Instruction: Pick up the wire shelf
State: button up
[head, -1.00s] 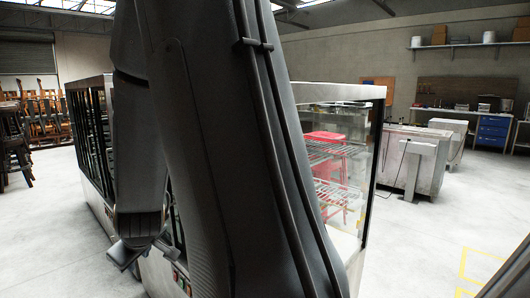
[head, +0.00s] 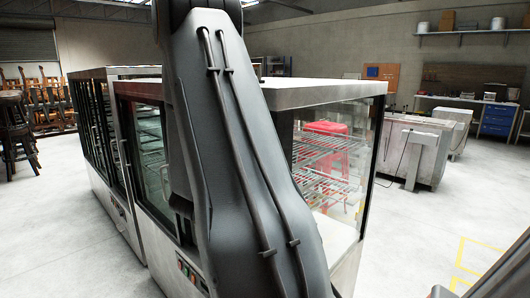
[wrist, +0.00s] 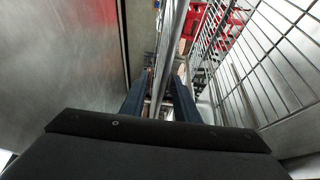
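Two wire shelves show through the glass of the display cabinet in the head view, an upper wire shelf (head: 318,148) and a lower wire shelf (head: 328,188). I cannot tell which one the wrist view shows. There, a wire shelf (wrist: 262,55) fills the right side, with its thin rods running away from me. My gripper (wrist: 158,92) has its two dark fingers apart. A shiny metal bar runs lengthwise between them in the picture; contact is not clear. In the head view my gripper is hidden behind my arm.
The glass-sided cabinet (head: 349,92) stands close ahead, partly covered by my arm. A smooth metal panel (wrist: 70,65) lies close on the wrist view's left. A red stool (head: 326,128) shows through the glass. Open floor (head: 420,225) lies to the right.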

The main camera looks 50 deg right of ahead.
jog(key=p+x, duration=0.2)
jog(key=x, duration=0.3)
jog(key=shift+d+f, duration=0.1)
jog(key=shift+d, duration=0.1)
grip_shut()
dwell(1.1)
